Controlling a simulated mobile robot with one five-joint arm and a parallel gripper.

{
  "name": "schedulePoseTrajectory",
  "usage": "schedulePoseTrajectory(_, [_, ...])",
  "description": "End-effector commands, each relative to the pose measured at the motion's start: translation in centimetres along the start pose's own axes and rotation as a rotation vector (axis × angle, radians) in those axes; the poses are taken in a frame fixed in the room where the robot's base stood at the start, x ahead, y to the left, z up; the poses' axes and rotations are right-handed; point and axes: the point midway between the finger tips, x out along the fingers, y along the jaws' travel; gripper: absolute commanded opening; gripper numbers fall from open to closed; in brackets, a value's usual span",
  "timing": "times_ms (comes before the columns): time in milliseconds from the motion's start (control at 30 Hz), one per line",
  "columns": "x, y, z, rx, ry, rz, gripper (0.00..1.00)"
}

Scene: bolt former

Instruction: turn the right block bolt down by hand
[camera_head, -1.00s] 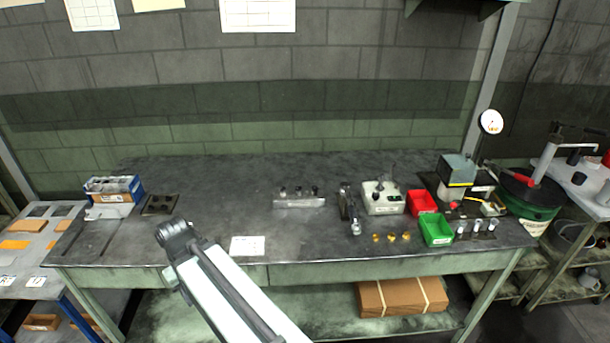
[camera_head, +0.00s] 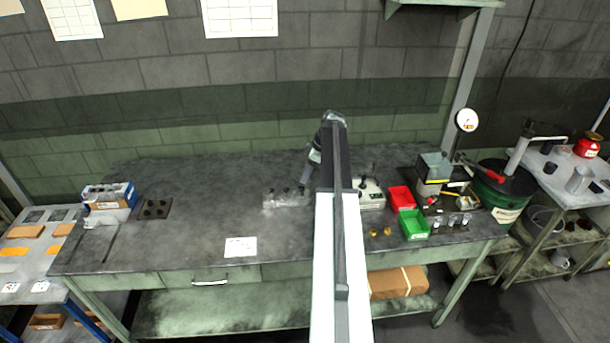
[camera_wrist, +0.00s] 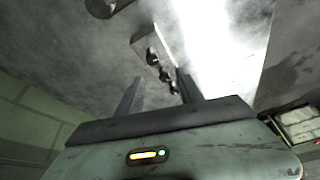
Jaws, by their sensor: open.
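The pale metal block (camera_head: 284,201) lies on the bench, with three dark bolts standing in a row along its top. The right block bolt (camera_head: 301,191) is at the block's right end, close to my gripper's tip. My gripper (camera_head: 304,181) points down from the bent wrist, over or just behind that end. In the wrist view my gripper (camera_wrist: 160,77) has its two fingers apart with nothing held. The block (camera_wrist: 146,42) and its dark bolts show beyond and between the fingers. I cannot tell whether a finger touches a bolt.
Right of my arm are a white box (camera_head: 371,194), a red bin (camera_head: 401,198), a green bin (camera_head: 414,224) and brass pieces (camera_head: 387,231). A paper sheet (camera_head: 240,247) lies in front. The bench between the block and the dark plate (camera_head: 155,208) is clear.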

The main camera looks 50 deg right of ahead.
Motion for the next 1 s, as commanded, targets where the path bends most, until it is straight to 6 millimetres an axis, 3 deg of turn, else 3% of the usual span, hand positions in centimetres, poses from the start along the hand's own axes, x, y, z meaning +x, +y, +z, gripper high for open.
schedulePoseTrajectory(100, [-1.2,1.3,1.6,-0.026,0.015,0.010,0.44])
schedulePoseTrajectory(267, [-0.7,1.2,1.7,-0.029,0.014,0.011,0.44])
schedulePoseTrajectory(700, [6.3,1.2,1.8,-0.028,0.013,0.010,0.44])
schedulePoseTrajectory(1000, [6.8,1.3,1.5,-0.027,0.013,0.010,0.44])
